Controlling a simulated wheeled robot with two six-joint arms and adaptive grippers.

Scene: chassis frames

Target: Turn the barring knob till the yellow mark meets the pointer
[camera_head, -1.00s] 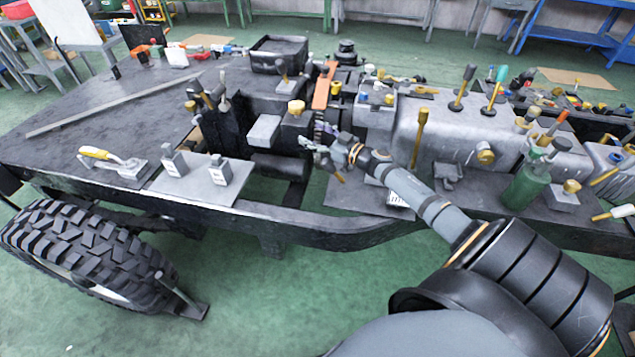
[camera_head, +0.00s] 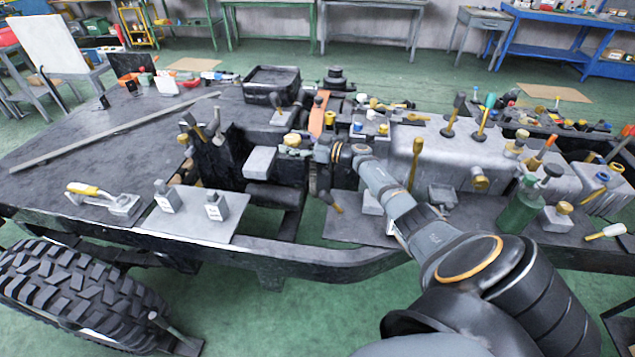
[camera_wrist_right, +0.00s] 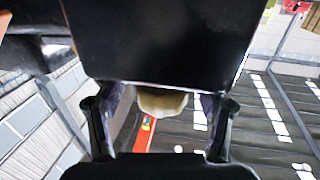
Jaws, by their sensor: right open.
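The barring knob, pale yellow (camera_head: 292,139), sits on a dark block near the middle of the chassis in the head view. My right gripper (camera_head: 290,148) is at the knob and partly covers it. In the right wrist view the cream-coloured knob (camera_wrist_right: 162,102) shows below a black block, between the two fingers of my right gripper (camera_wrist_right: 160,125). The fingers are open, with a gap visible at least on the left side; contact cannot be told. I cannot make out the yellow mark or the pointer for certain. My left gripper is not in view.
An orange upright strip (camera_head: 318,114) stands just behind the gripper. A grey block (camera_head: 260,162) is to its left, and a tall yellow-handled lever (camera_head: 414,163) rises to its right. A grey plate (camera_head: 190,222) with two small blocks lies front left.

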